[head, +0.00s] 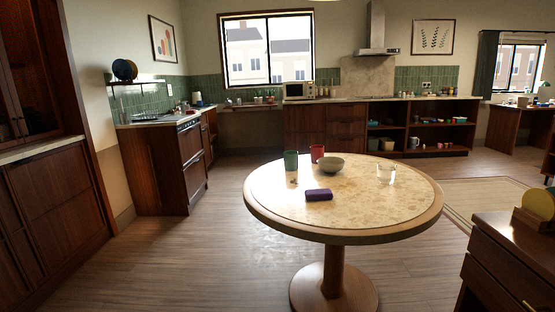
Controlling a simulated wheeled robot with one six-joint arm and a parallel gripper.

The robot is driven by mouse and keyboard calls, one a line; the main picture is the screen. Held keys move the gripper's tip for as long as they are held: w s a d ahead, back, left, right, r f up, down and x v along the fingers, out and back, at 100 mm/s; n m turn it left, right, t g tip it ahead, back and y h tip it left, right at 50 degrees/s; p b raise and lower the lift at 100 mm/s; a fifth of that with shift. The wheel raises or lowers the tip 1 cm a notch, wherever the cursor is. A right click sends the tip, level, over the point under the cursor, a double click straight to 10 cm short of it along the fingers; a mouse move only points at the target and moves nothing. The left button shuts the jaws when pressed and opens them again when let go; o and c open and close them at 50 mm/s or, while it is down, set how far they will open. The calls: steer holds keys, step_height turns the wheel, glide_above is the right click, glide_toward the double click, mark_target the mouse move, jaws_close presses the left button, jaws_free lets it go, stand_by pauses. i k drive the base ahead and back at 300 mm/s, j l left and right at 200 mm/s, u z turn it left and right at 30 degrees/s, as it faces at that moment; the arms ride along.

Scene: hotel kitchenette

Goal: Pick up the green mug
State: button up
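The green mug (291,160) stands upright on the left back part of the round table (393,219). A red mug (317,153) stands just behind it to the right. A grey bowl (330,168) is to the right of the green mug, in front of the red one. The green mug's handle cannot be made out. My gripper is not in view.
A clear glass (386,173) stands on the right. Wood floor is open left of the table. A dark cabinet (500,265) fills the lower right corner.

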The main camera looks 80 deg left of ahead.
mark_target(290, 158)
steer(key=u, duration=2.15)
